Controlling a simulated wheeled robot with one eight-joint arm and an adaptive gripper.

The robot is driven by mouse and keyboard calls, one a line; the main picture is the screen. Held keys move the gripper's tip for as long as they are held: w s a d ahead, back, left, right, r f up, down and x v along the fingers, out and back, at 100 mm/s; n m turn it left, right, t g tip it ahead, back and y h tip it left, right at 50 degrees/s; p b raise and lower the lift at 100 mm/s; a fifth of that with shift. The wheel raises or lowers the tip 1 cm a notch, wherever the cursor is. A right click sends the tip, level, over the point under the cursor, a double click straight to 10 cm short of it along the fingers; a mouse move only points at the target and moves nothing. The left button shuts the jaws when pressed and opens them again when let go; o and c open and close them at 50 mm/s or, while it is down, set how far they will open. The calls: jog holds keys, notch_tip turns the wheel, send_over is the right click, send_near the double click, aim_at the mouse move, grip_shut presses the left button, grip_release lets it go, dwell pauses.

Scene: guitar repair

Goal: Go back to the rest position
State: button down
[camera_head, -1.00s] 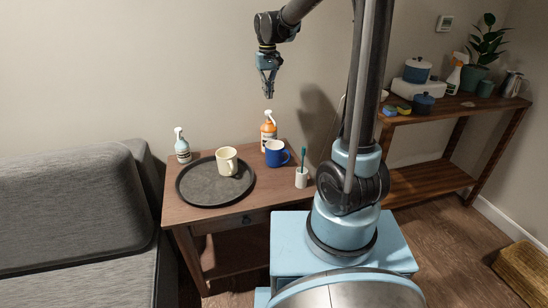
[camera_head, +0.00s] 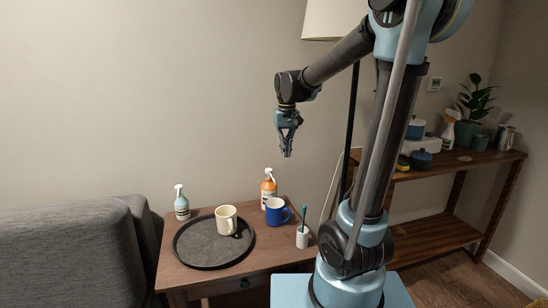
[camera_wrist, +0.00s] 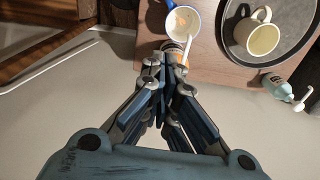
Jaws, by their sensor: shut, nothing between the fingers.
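My gripper (camera_head: 287,150) hangs in the air above the back edge of the small wooden table (camera_head: 177,273), pointing down. It is shut with nothing between the fingers.
A grey sofa (camera_head: 70,255), lamp (camera_head: 333,20) and shelf (camera_head: 440,165) stand around.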

jog(key=s+d+f+m+t, duration=0.1)
jog(key=s+d+f, duration=0.2)
jog(key=s+d, duration=0.9)
jog(key=s+d+f+m, duration=0.1)
jog(key=s+d+f, duration=0.1)
jog(key=s+f, duration=0.7)
jog(key=s, duration=0.4)
jog(key=shift+s+d+f+t, duration=0.25)
jog(key=shift+d+f+t, duration=0.05)
jog(key=shift+f+t, duration=0.1)
jog(key=shift+w+f, duration=0.2)
jog(key=shift+w, duration=0.25)
